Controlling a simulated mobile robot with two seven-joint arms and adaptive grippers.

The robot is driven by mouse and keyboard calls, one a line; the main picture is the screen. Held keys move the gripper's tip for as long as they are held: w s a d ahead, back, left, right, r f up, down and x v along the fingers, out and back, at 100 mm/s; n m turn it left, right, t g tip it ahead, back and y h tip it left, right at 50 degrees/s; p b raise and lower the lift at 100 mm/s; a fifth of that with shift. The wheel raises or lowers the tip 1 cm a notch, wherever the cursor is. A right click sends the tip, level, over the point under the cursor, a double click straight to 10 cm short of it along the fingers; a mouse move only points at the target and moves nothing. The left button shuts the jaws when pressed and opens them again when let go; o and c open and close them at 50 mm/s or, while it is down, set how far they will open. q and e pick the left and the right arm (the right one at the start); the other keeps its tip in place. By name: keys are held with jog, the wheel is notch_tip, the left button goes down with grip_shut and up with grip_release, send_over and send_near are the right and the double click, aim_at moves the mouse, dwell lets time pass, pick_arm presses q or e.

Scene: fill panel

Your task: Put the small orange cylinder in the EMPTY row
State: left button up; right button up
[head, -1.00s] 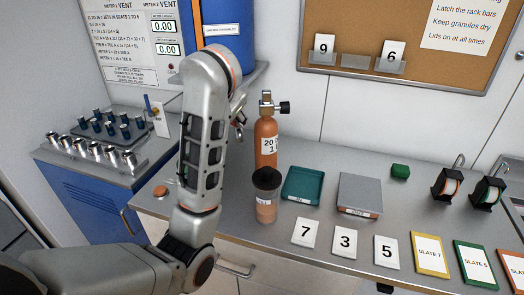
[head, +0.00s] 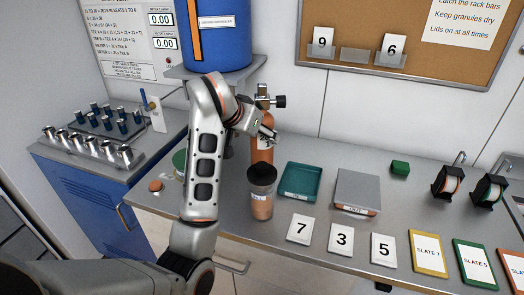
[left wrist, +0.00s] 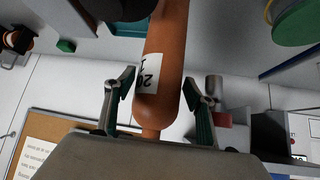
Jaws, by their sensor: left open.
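In the left wrist view the orange cylinder (left wrist: 163,60) shows between the two spread fingers of the left gripper (left wrist: 160,80), with a gap on each side. The gripper is open and holds nothing. No row marked EMPTY can be read in these views. My right gripper is not in view.
A blue drum (head: 212,45) sits on a shelf behind. Number cards (head: 340,238) line the front edge.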

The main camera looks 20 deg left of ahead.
pick_arm(q)
jog(key=shift+x, duration=1)
grip_shut()
jog(key=shift+r, duration=0.3)
